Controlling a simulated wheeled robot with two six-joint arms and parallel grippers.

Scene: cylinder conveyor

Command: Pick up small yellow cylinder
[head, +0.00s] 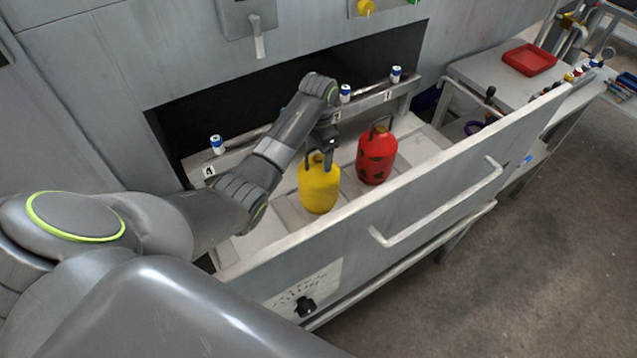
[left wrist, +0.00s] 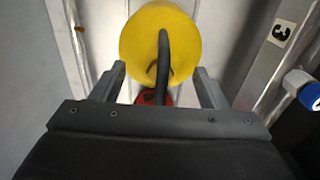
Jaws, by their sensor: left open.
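The small yellow cylinder (head: 319,188) stands upright on the conveyor, its black handle on top. In the left wrist view the yellow cylinder (left wrist: 140,45) is seen from above, with its dark handle crossing it between the fingers. My left gripper (head: 322,155) is at the top of the cylinder, next to the handle. Its two fingers also show in the left wrist view (left wrist: 160,82), spread apart on either side of the handle. I cannot tell whether they touch it. My right gripper is not in view.
A red cylinder (head: 376,156) with a black handle stands just right of the yellow one. A metal side wall (head: 400,210) with a handrail runs along the conveyor's front. Behind is a rail (head: 375,99) with small white and blue caps. A red tray (head: 529,59) lies on a side table.

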